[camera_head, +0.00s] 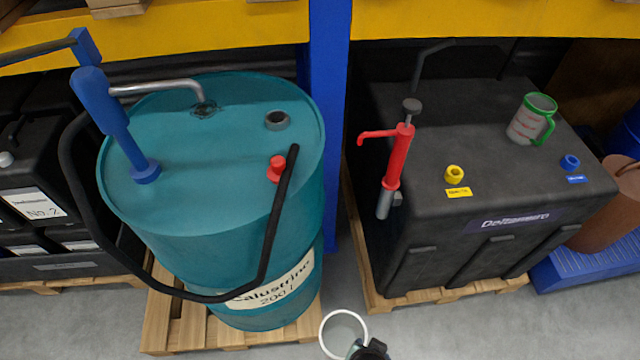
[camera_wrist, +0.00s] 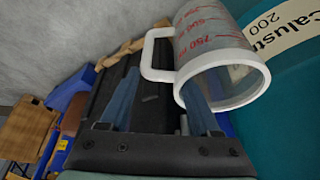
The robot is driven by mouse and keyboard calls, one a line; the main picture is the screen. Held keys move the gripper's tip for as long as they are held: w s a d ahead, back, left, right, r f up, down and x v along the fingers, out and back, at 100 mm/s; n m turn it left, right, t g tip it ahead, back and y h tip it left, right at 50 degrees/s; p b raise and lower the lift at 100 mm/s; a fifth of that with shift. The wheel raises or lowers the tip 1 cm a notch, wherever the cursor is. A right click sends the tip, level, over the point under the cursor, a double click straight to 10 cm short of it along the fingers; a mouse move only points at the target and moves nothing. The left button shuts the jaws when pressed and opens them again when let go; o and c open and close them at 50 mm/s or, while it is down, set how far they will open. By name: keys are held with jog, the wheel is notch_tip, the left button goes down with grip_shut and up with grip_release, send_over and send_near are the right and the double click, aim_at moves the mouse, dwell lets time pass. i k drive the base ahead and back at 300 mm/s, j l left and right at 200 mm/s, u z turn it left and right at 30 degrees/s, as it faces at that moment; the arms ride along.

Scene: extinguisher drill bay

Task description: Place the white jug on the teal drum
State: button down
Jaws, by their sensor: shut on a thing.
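The white jug (camera_head: 343,333) is at the bottom edge of the head view, in front of the pallets; its round white rim faces up and the rest is cut off. In the wrist view the jug (camera_wrist: 222,72) shows a clear wall with red markings and a white handle. My gripper (camera_head: 370,349) is just right of the jug. In the wrist view my gripper (camera_wrist: 160,80) is shut on the jug at its handle side. The teal drum (camera_head: 225,160) stands upright at left, behind the jug; its side (camera_wrist: 288,105) fills the right of the wrist view.
On the drum top are a blue hand pump (camera_head: 118,125) with a black hose (camera_head: 268,235), a red cap (camera_head: 277,168) and a dark bung (camera_head: 277,120). A black tank (camera_head: 440,110) at right carries a red pump (camera_head: 400,155) and a green-rimmed jug (camera_head: 532,118). A blue post (camera_head: 330,90) stands between.

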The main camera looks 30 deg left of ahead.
aim_at(229, 171)
jog(key=k+j+z, duration=0.2)
jog(key=j, duration=0.4)
jog(key=k+j+z, duration=0.2)
jog(key=k+j, duration=0.25)
jog(key=k+j+z, duration=0.2)
jog(key=k+j, duration=0.2)
jog(key=j, duration=0.2)
